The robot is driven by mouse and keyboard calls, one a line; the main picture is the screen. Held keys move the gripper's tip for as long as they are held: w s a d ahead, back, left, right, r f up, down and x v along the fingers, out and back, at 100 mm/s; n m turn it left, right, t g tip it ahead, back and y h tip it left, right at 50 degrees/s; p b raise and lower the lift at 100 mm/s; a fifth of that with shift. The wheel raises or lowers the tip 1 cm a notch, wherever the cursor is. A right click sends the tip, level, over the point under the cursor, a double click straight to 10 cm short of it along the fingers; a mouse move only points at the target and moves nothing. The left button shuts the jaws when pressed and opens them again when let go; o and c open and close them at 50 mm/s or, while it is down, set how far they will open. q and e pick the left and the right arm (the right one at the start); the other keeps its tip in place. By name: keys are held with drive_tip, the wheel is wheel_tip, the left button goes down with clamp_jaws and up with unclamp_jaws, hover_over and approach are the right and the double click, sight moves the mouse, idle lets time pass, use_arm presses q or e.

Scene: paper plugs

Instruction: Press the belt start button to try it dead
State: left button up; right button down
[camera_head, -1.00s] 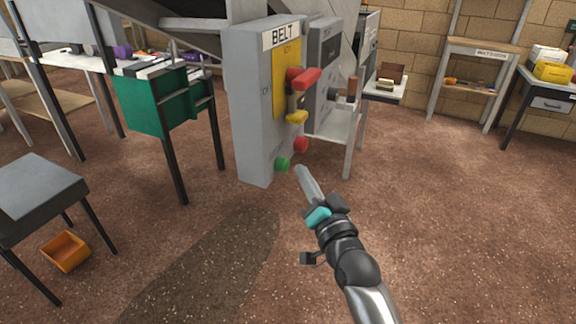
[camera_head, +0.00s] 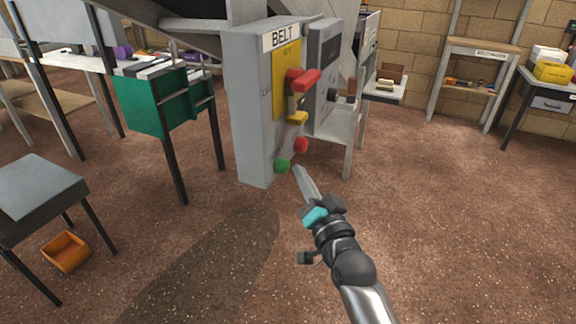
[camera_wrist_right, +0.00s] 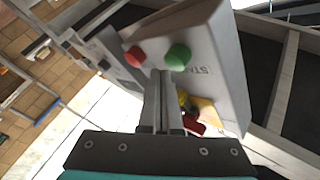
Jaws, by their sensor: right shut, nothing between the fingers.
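The grey belt control box (camera_head: 250,110) carries a "BELT" label, a yellow plate (camera_head: 286,80) and a red handle (camera_head: 304,79). Low on its face are a green button (camera_head: 282,166) and a red button (camera_head: 301,145). In the right wrist view the green button (camera_wrist_right: 178,57) has lettering beside it, partly readable as "STA", and the red button (camera_wrist_right: 134,56) is to its left. My right gripper (camera_head: 297,169) is shut and empty. Its tips are just right of the green button in the head view; whether they touch cannot be told. My left gripper is not in view.
A second grey box (camera_head: 325,75) stands behind the belt box. A green cabinet (camera_head: 155,98) on dark legs is to the left, with a grey table (camera_head: 40,188) and an orange bin (camera_head: 66,251) nearer. The floor at the right is open.

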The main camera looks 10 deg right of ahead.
drive_tip(key=shift+w+a, duration=0.4)
drive_tip(key=shift+a, duration=0.2)
idle(0.7)
drive_tip(key=shift+s+d, duration=0.1)
drive_tip(key=shift+d, duration=0.05)
drive_tip(key=shift+s+d+p, duration=0.45)
drive_tip(key=shift+d+p, duration=0.05)
drive_tip(key=shift+d, duration=0.15)
idle(0.3)
drive_tip(key=s+d, duration=0.1)
drive_tip(key=d, duration=0.1)
drive_tip(key=s+d+p, duration=0.1)
drive_tip(key=d, duration=0.1)
drive_tip(key=shift+s, duration=0.4)
idle(0.5)
